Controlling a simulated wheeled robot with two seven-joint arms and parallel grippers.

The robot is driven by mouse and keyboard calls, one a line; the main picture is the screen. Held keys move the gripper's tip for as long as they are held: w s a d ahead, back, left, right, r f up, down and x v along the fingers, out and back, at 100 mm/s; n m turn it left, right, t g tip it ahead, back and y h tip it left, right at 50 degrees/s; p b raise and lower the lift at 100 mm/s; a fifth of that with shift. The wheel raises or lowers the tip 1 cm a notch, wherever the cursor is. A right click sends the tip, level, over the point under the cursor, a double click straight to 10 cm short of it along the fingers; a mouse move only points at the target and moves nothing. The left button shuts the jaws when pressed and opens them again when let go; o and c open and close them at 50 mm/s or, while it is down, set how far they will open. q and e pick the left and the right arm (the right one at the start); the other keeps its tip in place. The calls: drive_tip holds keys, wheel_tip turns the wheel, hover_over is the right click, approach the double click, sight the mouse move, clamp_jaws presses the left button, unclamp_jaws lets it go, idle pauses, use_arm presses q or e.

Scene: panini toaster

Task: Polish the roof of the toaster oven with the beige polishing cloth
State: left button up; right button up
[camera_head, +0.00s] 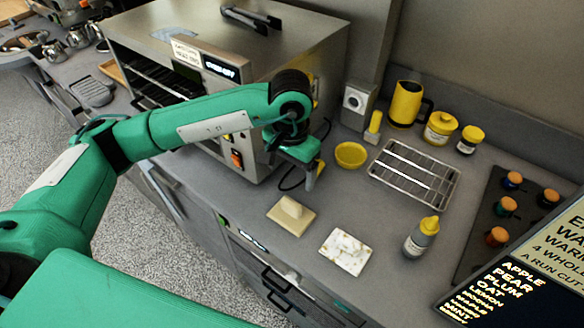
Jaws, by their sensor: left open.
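The toaster oven (235,45) is a large steel box at the upper left, with a flat roof, a dark handle-like part on top and controls on its front. The beige polishing cloth (291,216) lies on the grey counter in front of the oven's right side, with a raised ridge on its top. My left gripper (312,178) is open and empty, pointing down above the counter, a little behind and right of the cloth and apart from it. My left arm crosses in front of the oven and hides part of its front. My right gripper is not in view.
A white marbled slab (345,251) lies right of the cloth, and a bottle with a yellow cap (421,236) stands further right. A yellow bowl (351,155), a wire rack (414,173) and yellow jars (440,127) stand behind. A menu board (530,275) covers the lower right.

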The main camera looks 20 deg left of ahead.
sight(291, 203)
use_arm(q)
wheel_tip(291, 203, down, 12)
drive_tip(key=p, duration=0.4)
drive_tip(key=shift+f, duration=0.15)
drive_tip(key=shift+f+p, duration=0.35)
drive_tip(key=shift+f, duration=0.35)
drive_tip(key=c, duration=1.1)
drive_tip(key=shift+c, duration=0.2)
drive_tip(key=shift+r, duration=0.1)
drive_tip(key=shift+r+p, duration=0.3)
drive_tip(key=shift+r, duration=2.6)
drive_tip(key=shift+s, duration=0.1)
